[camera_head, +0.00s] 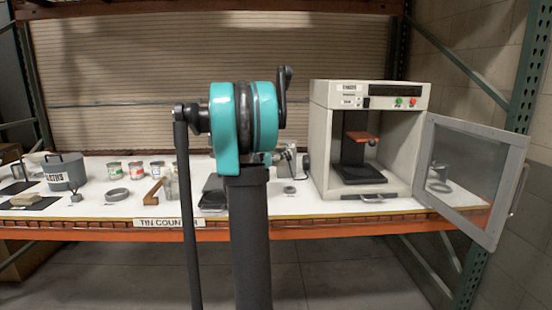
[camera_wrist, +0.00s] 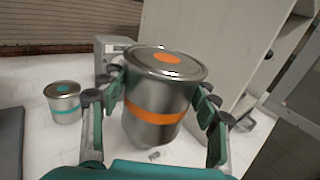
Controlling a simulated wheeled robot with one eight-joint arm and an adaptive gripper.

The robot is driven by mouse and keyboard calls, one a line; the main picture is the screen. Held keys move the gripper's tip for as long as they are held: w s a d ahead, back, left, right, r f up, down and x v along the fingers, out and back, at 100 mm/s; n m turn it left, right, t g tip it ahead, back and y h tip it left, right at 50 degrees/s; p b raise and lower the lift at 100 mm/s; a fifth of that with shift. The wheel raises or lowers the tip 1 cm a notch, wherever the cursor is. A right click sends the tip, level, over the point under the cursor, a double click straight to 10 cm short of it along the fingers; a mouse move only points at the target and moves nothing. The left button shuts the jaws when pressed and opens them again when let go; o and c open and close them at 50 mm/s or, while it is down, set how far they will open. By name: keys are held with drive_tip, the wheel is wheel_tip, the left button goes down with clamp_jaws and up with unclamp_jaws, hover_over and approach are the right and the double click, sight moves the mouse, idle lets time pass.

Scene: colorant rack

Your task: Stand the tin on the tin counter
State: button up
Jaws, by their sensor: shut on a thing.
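A metal tin (camera_wrist: 155,105) with an orange band and an orange dot on its lid is in the wrist view. My gripper (camera_wrist: 161,90) is shut on it, with one finger on each side. The tin looks nearly upright over the white surface; I cannot tell whether its base touches. The tin counter (camera_head: 110,208) is the long white bench top with a "TIN COUNTER" label (camera_head: 165,222) on its front edge. In the head view my arm hides most of the gripper and the tin.
A tin with a teal band (camera_wrist: 63,103) stands left of the held tin. A cabinet (camera_head: 320,130) with its door (camera_head: 470,170) swung open stands at the right. Several small tins (camera_head: 136,169), a grey ring (camera_head: 117,195) and a grey pot (camera_head: 65,172) are at the left.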

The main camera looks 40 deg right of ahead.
wheel_tip(320, 180, down, 16)
idle(0.7)
drive_tip(key=o, duration=1.4)
drive_tip(key=shift+f, duration=0.1)
drive_tip(key=shift+c, duration=0.2)
